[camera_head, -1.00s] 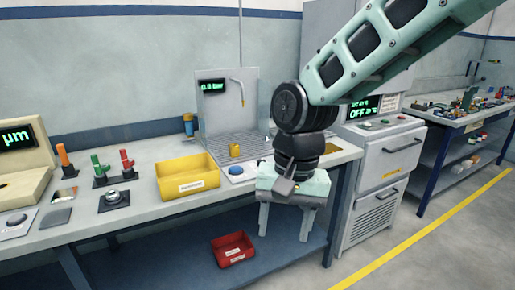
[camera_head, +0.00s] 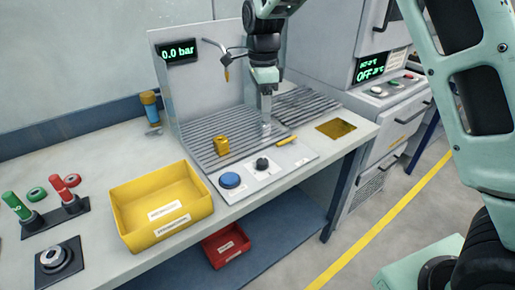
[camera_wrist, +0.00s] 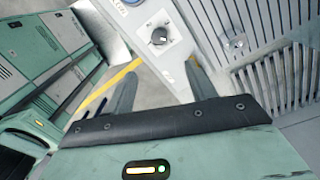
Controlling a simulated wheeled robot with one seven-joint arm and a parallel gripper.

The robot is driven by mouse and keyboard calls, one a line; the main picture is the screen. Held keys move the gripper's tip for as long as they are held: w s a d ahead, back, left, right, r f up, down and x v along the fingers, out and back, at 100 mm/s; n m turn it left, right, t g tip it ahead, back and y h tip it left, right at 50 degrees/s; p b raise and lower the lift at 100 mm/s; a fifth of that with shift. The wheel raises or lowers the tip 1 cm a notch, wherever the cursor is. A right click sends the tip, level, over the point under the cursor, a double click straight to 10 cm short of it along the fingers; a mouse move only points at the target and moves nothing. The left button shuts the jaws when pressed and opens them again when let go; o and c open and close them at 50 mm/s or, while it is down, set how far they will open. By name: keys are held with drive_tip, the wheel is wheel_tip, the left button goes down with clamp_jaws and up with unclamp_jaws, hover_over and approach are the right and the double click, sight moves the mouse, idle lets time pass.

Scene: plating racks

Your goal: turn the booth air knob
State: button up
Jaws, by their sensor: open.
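The booth air knob is taken to be the small black knob (camera_head: 262,164) on the light panel at the front of the grated booth, right of a blue button (camera_head: 230,180). It also shows in the wrist view (camera_wrist: 160,36), beyond the fingertips and roughly between them. My gripper (camera_head: 266,118) is open and empty, pointing down over the grate, behind and above the knob and apart from it. Its two fingers also show in the wrist view (camera_wrist: 160,70). The booth display (camera_head: 179,50) reads 0.0 bar.
A yellow block (camera_head: 222,146) sits on the grate, and a hanging spray nozzle (camera_head: 226,74) is left of my gripper. A small yellow bar (camera_head: 287,141) lies behind the knob. A yellow bin (camera_head: 160,206) stands left of the panel. A cabinet (camera_head: 385,90) stands at the right.

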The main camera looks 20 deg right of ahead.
sight(263, 160)
drive_tip(key=f, duration=0.5)
drive_tip(key=f+p, duration=0.1)
drive_tip(key=f, duration=0.5)
drive_tip(key=f+p, duration=0.1)
drive_tip(key=f, duration=0.5)
drive_tip(key=shift+s+f, duration=0.15)
drive_tip(key=shift+s, duration=0.25)
drive_tip(key=c, duration=1)
